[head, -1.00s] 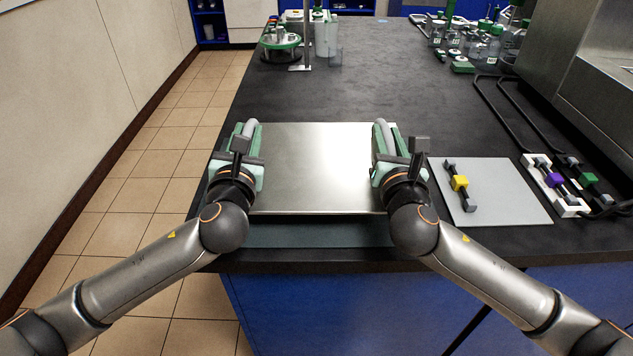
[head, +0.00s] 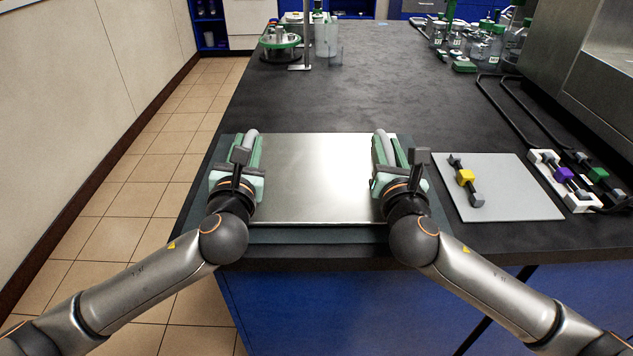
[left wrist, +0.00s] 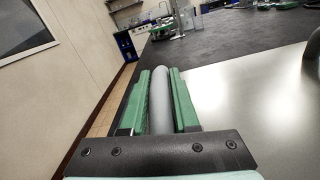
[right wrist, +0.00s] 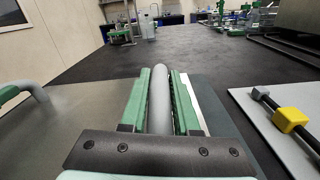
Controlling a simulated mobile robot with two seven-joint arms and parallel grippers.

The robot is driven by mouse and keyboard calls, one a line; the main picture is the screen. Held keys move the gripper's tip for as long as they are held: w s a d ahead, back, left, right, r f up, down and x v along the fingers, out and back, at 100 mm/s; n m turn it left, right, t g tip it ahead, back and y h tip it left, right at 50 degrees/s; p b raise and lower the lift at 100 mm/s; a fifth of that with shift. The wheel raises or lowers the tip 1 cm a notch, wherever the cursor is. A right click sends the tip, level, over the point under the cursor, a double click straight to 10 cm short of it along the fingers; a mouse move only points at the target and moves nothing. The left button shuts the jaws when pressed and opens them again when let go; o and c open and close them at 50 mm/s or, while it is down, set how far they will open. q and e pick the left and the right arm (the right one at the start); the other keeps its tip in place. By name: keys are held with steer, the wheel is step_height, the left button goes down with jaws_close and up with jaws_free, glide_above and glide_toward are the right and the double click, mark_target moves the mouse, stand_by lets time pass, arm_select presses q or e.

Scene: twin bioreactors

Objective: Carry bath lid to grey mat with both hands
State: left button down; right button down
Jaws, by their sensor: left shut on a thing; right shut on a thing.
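The bath lid (head: 315,180) is a flat, shiny metal plate with a grey handle at each side. It lies level over the dark grey mat (head: 320,235) at the bench's front edge; mat shows along its front and sides. I cannot tell whether the lid touches the mat. My left gripper (head: 250,150) is shut on the left handle (left wrist: 162,100). My right gripper (head: 385,150) is shut on the right handle (right wrist: 159,100). In both wrist views the green fingers sit on either side of the handle bar.
A light grey board (head: 500,190) with a yellow-centred part (head: 466,178) lies close to the right of the mat. A white rack (head: 563,182) stands beyond it. Bottles (head: 485,45) stand at the back right.

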arm_select(q)
steer(key=shift+d+f, duration=0.1)
steer(key=shift+f, duration=0.25)
arm_select(e)
steer(key=shift+w+d+f, duration=0.1)
steer(key=shift+d+f, duration=0.05)
steer(key=shift+d, duration=0.05)
arm_select(q)
steer(key=c, duration=1.1)
jaws_free()
steer(key=shift+f, duration=0.1)
arm_select(e)
steer(key=c, duration=1.1)
jaws_free()
steer(key=shift+f, duration=0.1)
arm_select(q)
steer(key=o, duration=0.4)
arm_select(e)
steer(key=o, duration=0.4)
steer(key=shift+a, duration=0.15)
arm_select(q)
steer(key=shift+o, duration=0.2)
steer(key=shift+s, duration=0.1)
arm_select(e)
steer(key=shift+o, duration=0.2)
